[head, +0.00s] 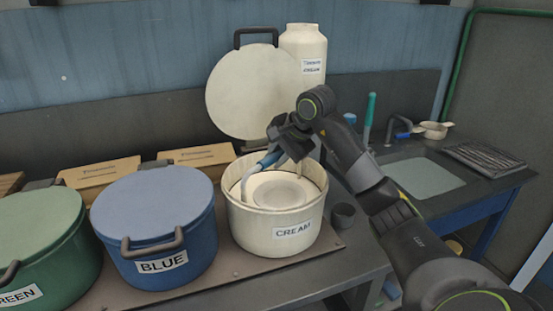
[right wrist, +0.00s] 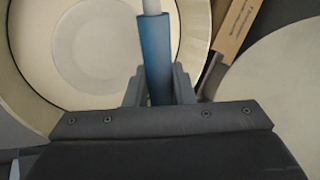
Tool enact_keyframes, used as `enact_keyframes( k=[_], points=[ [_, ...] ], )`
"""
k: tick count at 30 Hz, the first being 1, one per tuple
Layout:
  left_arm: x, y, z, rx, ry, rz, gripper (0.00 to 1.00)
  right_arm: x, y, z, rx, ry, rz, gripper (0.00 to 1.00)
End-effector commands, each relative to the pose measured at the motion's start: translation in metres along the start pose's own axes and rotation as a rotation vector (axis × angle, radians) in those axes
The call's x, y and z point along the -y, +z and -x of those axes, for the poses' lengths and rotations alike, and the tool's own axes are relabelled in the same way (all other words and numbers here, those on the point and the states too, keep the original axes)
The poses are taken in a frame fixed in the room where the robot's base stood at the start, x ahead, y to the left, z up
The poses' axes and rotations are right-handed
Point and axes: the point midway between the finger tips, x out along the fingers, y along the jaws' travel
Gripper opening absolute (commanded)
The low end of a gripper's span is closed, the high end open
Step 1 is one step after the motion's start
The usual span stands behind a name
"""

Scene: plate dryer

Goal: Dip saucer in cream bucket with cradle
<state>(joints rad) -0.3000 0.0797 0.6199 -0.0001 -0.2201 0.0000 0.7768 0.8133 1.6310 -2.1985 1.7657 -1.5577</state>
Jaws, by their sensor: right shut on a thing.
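The cream bucket (head: 273,231), labelled CREAM, stands open on the bench at the picture's middle. Its round lid (head: 247,92) with a dark handle stands upright behind it. A pale saucer (head: 279,191) lies level inside the bucket's mouth, below the rim; it also shows in the right wrist view (right wrist: 95,45). The cradle has a blue grip (right wrist: 155,60) and a pale metal rod (head: 246,185) reaching down beside the saucer. My right gripper (head: 276,152) is shut on the cradle's blue grip over the bucket's back rim. How the cradle holds the saucer is unclear. My left gripper is not in view.
A lidded blue bucket (head: 155,228) and a lidded green bucket (head: 40,245) stand to the left. Boxes (head: 100,174) lie behind them. A white jar (head: 304,52) stands at the back. A small dark cup (head: 343,215) and a sink (head: 422,177) are to the right.

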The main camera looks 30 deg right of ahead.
Motion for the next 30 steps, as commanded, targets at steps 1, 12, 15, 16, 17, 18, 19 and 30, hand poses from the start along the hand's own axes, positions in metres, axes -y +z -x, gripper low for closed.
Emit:
enact_keyframes(
  k=[1,12,15,16,17,18,19,30],
  points=[
    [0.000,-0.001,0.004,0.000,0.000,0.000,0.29,0.004,0.000,0.005,-0.001,-0.003,0.001,0.00],
    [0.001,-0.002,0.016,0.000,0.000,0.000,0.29,0.016,0.000,0.023,0.000,-0.004,0.001,0.00],
    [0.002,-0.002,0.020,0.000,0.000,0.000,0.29,0.019,0.000,0.028,0.000,-0.004,0.001,0.00],
    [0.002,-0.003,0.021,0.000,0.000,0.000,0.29,0.020,0.000,0.029,0.000,-0.004,0.001,0.00],
    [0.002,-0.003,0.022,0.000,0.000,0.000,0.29,0.021,0.000,0.030,0.000,-0.004,0.001,0.00],
    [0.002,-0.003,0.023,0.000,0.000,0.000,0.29,0.022,0.000,0.032,0.000,-0.004,0.001,0.00],
    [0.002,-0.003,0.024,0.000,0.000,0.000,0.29,0.023,0.000,0.034,0.000,-0.004,0.001,0.00],
    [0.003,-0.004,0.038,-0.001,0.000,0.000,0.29,0.035,0.000,0.051,0.000,-0.004,0.001,0.00]
  ],
)
